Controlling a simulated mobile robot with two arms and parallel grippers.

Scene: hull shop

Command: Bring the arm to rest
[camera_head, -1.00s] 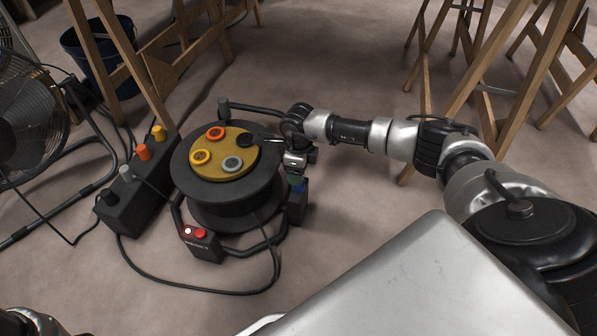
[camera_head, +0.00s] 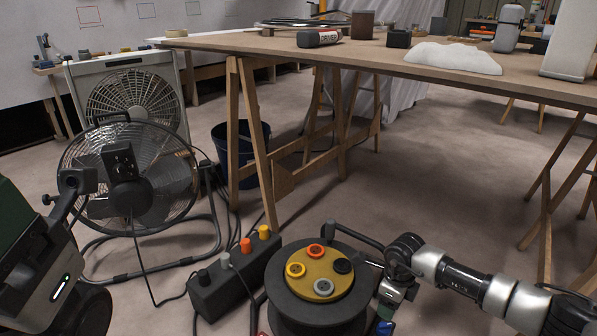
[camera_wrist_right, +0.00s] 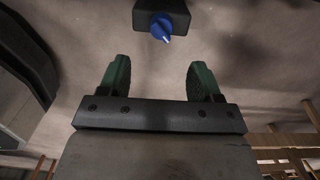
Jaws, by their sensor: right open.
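My right arm reaches in from the right in the head view. Its gripper (camera_head: 393,294) is at the right side of the cable reel (camera_head: 318,312); whether it touches the reel cannot be told there. In the right wrist view the gripper (camera_wrist_right: 158,74) is open, with two green-padded fingers and nothing between them. A blue knob (camera_wrist_right: 161,24) on a dark box lies beyond the fingertips, apart from them. The reel has a yellow face with orange, yellow, grey and black round sockets. My left gripper is not in view.
A dark power strip (camera_head: 233,283) with coloured plugs lies left of the reel. A round fan (camera_head: 130,175) and a green-grey unit (camera_head: 45,255) stand further left. A wooden trestle table (camera_head: 400,62) and a blue bucket (camera_head: 236,150) are behind. Floor beneath the table is mostly clear.

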